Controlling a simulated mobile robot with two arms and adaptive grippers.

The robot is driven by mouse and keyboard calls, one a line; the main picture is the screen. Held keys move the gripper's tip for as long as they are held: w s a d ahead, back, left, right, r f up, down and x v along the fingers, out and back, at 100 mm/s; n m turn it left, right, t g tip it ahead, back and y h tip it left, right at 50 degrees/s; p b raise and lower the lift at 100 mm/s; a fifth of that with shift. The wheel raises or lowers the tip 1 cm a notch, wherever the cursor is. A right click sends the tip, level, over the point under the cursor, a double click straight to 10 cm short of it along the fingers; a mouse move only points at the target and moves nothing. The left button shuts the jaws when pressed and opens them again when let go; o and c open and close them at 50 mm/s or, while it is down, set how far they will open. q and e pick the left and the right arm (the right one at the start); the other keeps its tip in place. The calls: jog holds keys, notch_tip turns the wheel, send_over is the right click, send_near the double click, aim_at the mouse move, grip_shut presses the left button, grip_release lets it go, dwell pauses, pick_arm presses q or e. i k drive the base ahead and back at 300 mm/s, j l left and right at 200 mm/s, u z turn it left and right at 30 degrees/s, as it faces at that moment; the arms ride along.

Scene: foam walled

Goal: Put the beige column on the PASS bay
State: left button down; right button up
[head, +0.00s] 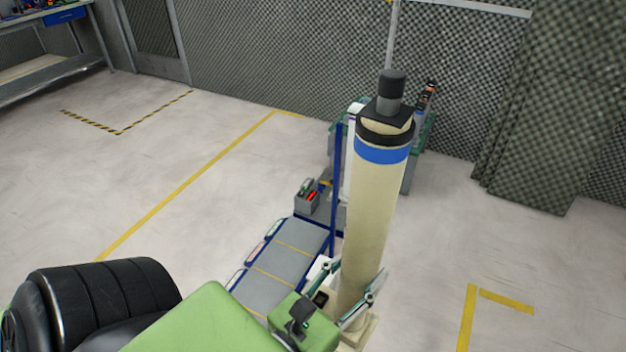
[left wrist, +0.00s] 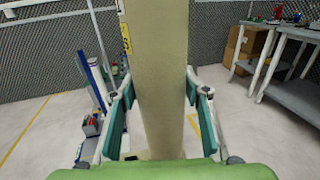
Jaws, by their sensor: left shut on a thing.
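The beige column (head: 378,215) is tall, with a blue band, a black collar and a dark grey cap on top. My left gripper (head: 350,294) is shut around its lower part, one finger on each side. In the left wrist view the column (left wrist: 161,60) stands between the fingers of the left gripper (left wrist: 160,95), its top out of frame. A pale square base shows below the gripper; I cannot tell if it touches the floor. A low grey platform (head: 290,247) with blue edges and yellow dividing lines lies left of the column. Its bay labels are not readable. My right gripper is not in view.
A blue post (head: 337,190) stands at the platform's far end, beside a grey box of small items (head: 308,199). A green-topped table (head: 424,135) is partly behind the column. Workbenches (left wrist: 280,85) stand right in the wrist view. Open floor lies left and right.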

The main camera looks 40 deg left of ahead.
aim_at(309, 237)
jog(key=i+u, duration=0.15)
jog(key=i, duration=0.4)
jog(key=i+l+u, duration=0.15)
jog(key=i, duration=0.35)
jog(key=i+l+u, duration=0.15)
jog(key=i+u, duration=0.3)
jog(key=i+l+u, duration=0.3)
jog(key=u, duration=0.15)
jog(key=i+l+u, duration=0.3)
jog(key=u, duration=0.15)
jog(key=i+l+u, duration=0.2)
jog(key=l+u, duration=0.25)
jog(key=l, duration=0.15)
jog(key=i+l+u, duration=0.15)
jog(key=l+u, duration=0.7)
jog(key=l, duration=0.85)
